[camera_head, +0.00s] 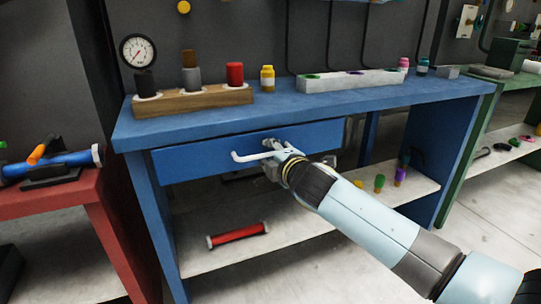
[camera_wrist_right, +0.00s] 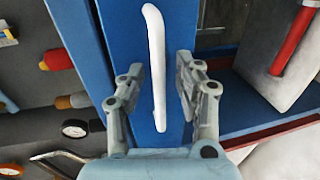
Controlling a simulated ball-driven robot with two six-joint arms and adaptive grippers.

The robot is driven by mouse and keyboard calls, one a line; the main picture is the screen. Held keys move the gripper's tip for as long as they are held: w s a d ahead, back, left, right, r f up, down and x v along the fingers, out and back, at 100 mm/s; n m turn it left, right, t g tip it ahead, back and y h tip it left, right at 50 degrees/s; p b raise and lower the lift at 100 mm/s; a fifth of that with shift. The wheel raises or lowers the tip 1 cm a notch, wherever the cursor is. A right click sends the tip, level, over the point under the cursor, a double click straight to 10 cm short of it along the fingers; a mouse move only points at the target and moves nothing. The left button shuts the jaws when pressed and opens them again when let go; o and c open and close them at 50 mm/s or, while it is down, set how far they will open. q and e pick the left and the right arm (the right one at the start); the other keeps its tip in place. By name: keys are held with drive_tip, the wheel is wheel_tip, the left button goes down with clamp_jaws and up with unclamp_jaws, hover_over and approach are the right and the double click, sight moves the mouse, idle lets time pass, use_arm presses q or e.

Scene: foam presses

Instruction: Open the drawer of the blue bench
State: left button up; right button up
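The blue bench (camera_head: 320,115) stands in the middle of the head view. Its blue drawer front (camera_head: 195,162) sits under the left part of the bench top and looks closed. A white bar handle (camera_head: 243,157) is on the drawer front; in the right wrist view the handle (camera_wrist_right: 156,60) runs up between my fingers. My right gripper (camera_head: 273,158) is at the drawer front, partly hiding the handle. In the right wrist view my right gripper (camera_wrist_right: 160,80) is open, with a finger on each side of the handle and visible gaps. My left gripper is not in view.
On the bench top are a wooden block (camera_head: 195,102) with a gauge and bottles, a yellow bottle (camera_head: 267,78) and a white rack (camera_head: 350,80). A red cylinder (camera_head: 238,235) lies on the lower shelf. A red table (camera_head: 50,195) stands left, a green bench (camera_head: 480,140) right.

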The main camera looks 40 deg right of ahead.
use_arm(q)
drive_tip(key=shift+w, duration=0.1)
use_arm(e)
clamp_jaws()
drive_tip(key=shift+s, duration=0.15)
idle(0.4)
